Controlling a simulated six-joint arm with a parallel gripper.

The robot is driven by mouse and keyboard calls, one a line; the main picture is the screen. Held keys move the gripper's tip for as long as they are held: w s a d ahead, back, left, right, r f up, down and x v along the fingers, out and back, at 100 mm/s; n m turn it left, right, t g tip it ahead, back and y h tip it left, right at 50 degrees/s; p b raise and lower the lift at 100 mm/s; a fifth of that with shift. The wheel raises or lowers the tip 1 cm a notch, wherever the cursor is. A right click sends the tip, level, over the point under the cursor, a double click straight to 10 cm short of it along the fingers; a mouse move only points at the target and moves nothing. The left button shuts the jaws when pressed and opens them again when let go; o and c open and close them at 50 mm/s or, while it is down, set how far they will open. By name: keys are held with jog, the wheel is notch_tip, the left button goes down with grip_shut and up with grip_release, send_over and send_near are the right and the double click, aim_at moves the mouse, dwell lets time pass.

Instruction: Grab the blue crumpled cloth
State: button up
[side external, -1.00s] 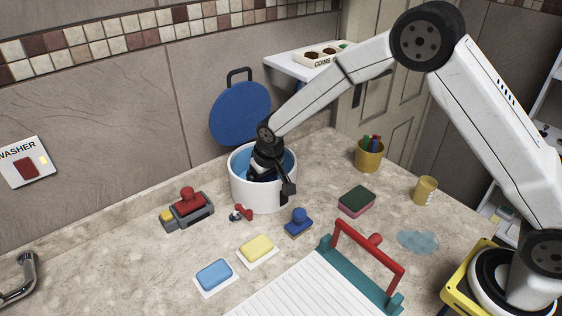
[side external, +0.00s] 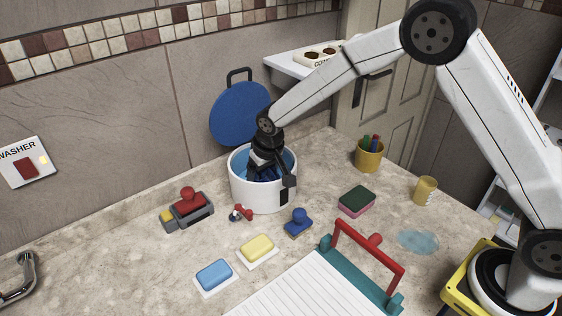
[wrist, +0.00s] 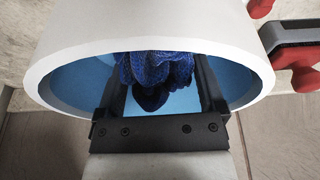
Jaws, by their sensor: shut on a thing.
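The blue crumpled cloth (wrist: 160,72) is dark blue and bunched up inside a white round pot with a light blue inside. In the wrist view it sits between the two fingers of my gripper (wrist: 160,85), which is shut on it. The upper part of the cloth is hidden behind the pot's rim (wrist: 150,45). In the side view my gripper (side external: 265,172) points down into the pot (side external: 262,195), and a little dark blue cloth (side external: 266,176) shows by the fingers.
A blue round lid (side external: 240,113) leans on the wall behind the pot. A red stamp on a grey holder (side external: 188,208), a small red item (side external: 241,212) and a blue stamp (side external: 298,222) stand close by. A green and pink sponge (side external: 356,202) lies to the right.

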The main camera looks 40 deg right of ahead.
notch_tip(320, 180, up, 8)
jog(key=shift+f, duration=0.1)
dwell(0.8)
